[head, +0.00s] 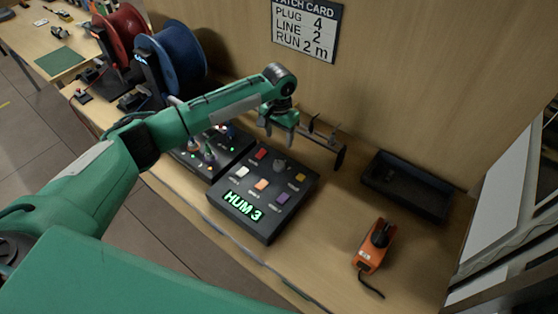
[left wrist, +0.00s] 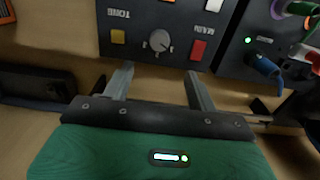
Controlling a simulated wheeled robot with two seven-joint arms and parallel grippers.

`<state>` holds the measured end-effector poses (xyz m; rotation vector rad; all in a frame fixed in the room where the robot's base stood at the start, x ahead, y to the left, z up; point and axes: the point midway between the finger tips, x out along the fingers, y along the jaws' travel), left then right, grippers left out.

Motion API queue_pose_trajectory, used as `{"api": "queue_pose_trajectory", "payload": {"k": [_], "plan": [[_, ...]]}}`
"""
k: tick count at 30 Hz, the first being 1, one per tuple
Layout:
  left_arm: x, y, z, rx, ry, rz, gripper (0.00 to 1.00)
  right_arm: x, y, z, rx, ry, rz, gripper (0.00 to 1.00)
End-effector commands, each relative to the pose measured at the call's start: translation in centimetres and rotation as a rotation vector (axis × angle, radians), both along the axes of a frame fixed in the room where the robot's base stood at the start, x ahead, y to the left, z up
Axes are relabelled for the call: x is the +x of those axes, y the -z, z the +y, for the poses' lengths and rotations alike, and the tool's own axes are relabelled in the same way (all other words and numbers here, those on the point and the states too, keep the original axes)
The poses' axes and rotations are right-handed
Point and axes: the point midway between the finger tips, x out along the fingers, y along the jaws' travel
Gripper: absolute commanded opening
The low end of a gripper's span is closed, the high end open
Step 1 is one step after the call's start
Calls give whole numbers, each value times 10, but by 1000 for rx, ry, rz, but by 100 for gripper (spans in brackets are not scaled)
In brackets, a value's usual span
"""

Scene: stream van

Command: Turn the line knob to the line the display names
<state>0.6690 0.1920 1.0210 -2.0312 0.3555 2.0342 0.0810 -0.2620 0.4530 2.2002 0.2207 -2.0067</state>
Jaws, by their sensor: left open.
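A dark box (head: 250,225) on the bench has a green display (head: 243,206) reading "HUM 3". Its top carries several coloured buttons and a round grey knob (head: 279,165) near the back edge. A patch card (head: 306,27) on the wall reads PLUG 4, LINE 2, RUN 2 m. My left gripper (head: 281,133) is open and empty just behind the box. In the left wrist view the knob (left wrist: 160,41) lies ahead of the open fingertips (left wrist: 158,74), roughly centred between them and apart. Its pointer direction is too small to read surely. My right gripper is out of view.
Left of the box is a second dark panel (head: 222,152) with plugs and lights. Red (head: 118,30) and blue (head: 178,58) reels stand further left. A low rack (head: 325,143), an empty black tray (head: 405,187) and an orange tool (head: 374,245) lie to the right.

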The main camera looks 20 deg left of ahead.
Motion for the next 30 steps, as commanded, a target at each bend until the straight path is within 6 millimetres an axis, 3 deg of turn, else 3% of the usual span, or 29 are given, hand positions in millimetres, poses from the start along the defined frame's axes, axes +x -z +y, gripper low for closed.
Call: {"api": "queue_pose_trajectory", "payload": {"k": [15, 22, 30], "plan": [[-1, 101, -1, 0, 1, 1, 58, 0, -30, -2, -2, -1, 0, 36], [-1, 123, -1, -1, 1, 0, 58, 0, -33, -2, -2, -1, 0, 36], [-1, 126, 0, 0, 1, -1, 58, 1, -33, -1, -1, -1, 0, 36]]}}
